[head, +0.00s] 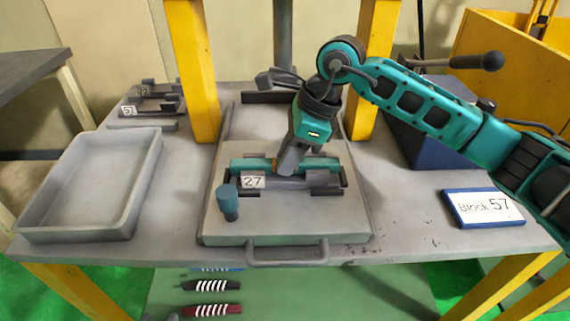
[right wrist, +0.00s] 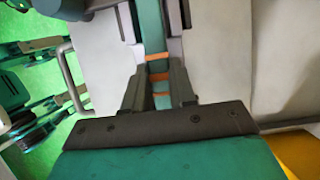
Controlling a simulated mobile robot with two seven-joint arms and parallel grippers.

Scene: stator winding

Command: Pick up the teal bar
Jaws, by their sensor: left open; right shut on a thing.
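The teal bar (head: 250,164) lies level across the dark holder (head: 328,182) labelled 27 on the grey plate. It has orange bands, and in the right wrist view the bar (right wrist: 150,30) runs up from between the fingers. My right gripper (head: 288,166) comes down from above and is shut on the bar near its middle. The right wrist view shows its two fingers (right wrist: 159,88) on either side of the bar. I cannot tell whether the bar still touches the holder. My left gripper is not in view.
The grey plate (head: 220,238) has a front handle and a blue-grey knob (head: 228,203). Yellow posts (head: 192,70) stand behind. An empty grey tray (head: 75,236) is at left, other holders (head: 150,104) at back left. A "Block 57" sign (head: 482,207) lies at right.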

